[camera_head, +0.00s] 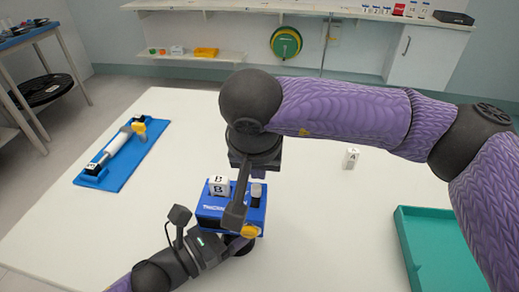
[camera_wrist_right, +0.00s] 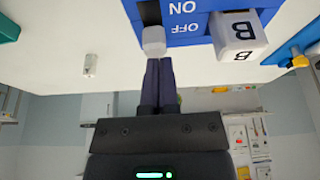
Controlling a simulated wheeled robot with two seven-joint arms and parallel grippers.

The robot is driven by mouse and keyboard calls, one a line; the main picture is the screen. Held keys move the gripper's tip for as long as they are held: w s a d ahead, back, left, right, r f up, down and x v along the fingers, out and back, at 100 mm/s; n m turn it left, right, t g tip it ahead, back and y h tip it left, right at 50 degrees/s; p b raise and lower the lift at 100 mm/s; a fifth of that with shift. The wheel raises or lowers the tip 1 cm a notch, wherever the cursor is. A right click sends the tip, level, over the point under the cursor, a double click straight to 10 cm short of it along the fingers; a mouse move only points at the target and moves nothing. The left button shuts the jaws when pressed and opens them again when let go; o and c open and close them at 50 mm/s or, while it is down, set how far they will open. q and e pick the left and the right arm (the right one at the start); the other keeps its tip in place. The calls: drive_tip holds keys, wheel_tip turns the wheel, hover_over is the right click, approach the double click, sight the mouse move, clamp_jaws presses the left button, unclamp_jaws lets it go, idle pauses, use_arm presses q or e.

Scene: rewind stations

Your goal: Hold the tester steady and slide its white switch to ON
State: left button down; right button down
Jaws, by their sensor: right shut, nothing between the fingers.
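The tester (camera_head: 210,212) is a blue box standing on the white table in the head view; it also shows in the right wrist view (camera_wrist_right: 205,22). Its white switch (camera_wrist_right: 153,40) sits level with or just beyond the OFF label, at the end of its dark slot away from ON. My right gripper (camera_wrist_right: 160,62) is shut and empty, its fingertips right by the switch; whether they touch it I cannot tell. In the head view it hides part of the tester. My left gripper (camera_head: 238,246) is low at the tester's near side, its fingers mostly hidden.
A white cube marked B (camera_head: 218,185) sits on the tester. A white block marked A (camera_head: 351,158) stands on the table to the right. A teal tray (camera_head: 402,222) is at the right edge. A blue board (camera_head: 130,175) with a white cylinder lies at the left.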

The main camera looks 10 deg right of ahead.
sight(256, 184)
drive_tip(key=shift+s, duration=0.4)
drive_tip(key=shift+s+a, duration=0.2)
drive_tip(key=shift+s, duration=0.35)
drive_tip(key=shift+s+a, duration=0.15)
drive_tip(key=shift+s, duration=0.35)
wheel_tip(256, 184, up, 10)
drive_tip(key=shift+w+f, duration=0.25)
drive_tip(key=shift+w, duration=0.1)
drive_tip(key=shift+d, duration=0.1)
use_arm(q)
unclamp_jaws()
